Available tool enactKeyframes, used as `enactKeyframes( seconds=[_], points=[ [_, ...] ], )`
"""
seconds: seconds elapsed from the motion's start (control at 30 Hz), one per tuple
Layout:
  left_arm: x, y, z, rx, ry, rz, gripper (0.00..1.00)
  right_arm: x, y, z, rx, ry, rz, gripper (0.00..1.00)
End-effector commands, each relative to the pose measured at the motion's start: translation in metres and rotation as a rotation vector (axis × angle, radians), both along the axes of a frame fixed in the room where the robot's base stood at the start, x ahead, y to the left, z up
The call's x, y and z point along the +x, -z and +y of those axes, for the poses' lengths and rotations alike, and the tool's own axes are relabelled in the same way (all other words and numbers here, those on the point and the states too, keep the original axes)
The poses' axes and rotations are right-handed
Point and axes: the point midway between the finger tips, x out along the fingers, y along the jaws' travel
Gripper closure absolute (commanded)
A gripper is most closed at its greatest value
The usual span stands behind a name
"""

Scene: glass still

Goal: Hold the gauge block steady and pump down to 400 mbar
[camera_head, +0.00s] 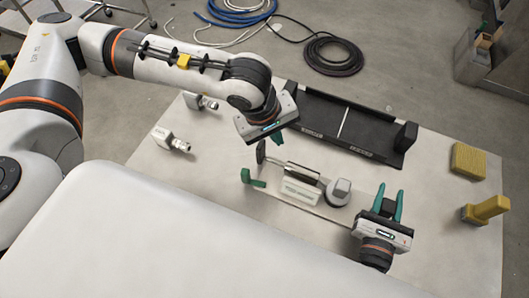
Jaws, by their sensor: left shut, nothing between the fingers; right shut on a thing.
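A pale labelled block (299,191) with a dark top edge lies mid-table, beside a round grey part with a raised cap (341,188). I cannot tell which is the gauge block. A dark oval knob (261,152) and a green L-shaped piece (252,179) are at the left.
A black tray (345,119) spans the table's back. Metal fittings (170,140) lie at the left. A yellow sponge (468,160) and a yellow-handled tool (487,209) are at the right. Hoses (333,54) lie on the floor. The table's front right (450,260) is clear.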

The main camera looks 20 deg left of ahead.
Motion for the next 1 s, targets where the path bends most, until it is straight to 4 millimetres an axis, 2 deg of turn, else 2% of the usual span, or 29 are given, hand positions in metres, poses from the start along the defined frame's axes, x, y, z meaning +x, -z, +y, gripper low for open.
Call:
enactKeyframes(
  seconds=[0.27, 0.43, 0.8, 1.0],
  points=[
    [-0.001, -0.001, 0.0, -0.015, -0.031, 0.009, 1.0, -0.001, 0.004, 0.0, -0.001, -0.003, 0.007, 1.0],
    [-0.001, -0.006, 0.006, -0.067, -0.183, 0.039, 1.0, -0.001, 0.004, 0.0, -0.001, -0.002, 0.007, 1.0],
    [-0.001, -0.017, 0.059, -0.135, -0.632, 0.103, 1.0, -0.001, 0.003, 0.0, -0.001, -0.002, 0.007, 1.0],
    [-0.002, -0.018, 0.074, -0.139, -0.73, 0.111, 1.0, -0.001, 0.003, 0.0, -0.001, -0.002, 0.007, 1.0]
  ],
)
